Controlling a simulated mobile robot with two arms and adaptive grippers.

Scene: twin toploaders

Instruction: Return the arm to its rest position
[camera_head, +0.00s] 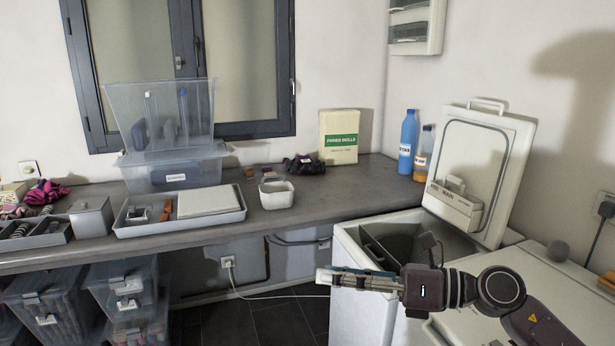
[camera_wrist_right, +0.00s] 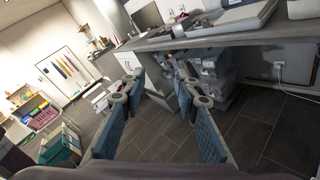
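My right arm reaches in from the lower right in the head view. Its gripper (camera_head: 328,277) points left, in front of the open washer (camera_head: 350,247) and below the worktop edge. In the right wrist view the two blue-padded fingers (camera_wrist_right: 160,80) stand apart with only floor and storage boxes seen between them, so the gripper is open and empty. My left arm and gripper are not in view.
The washer's raised lid (camera_head: 511,140) stands behind my right forearm, and a second white machine (camera_head: 570,300) lies under it. The worktop (camera_head: 330,197) holds a tray (camera_head: 140,229), a white tub (camera_head: 277,199) and bottles (camera_head: 408,142). The dark floor (camera_head: 270,322) is clear.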

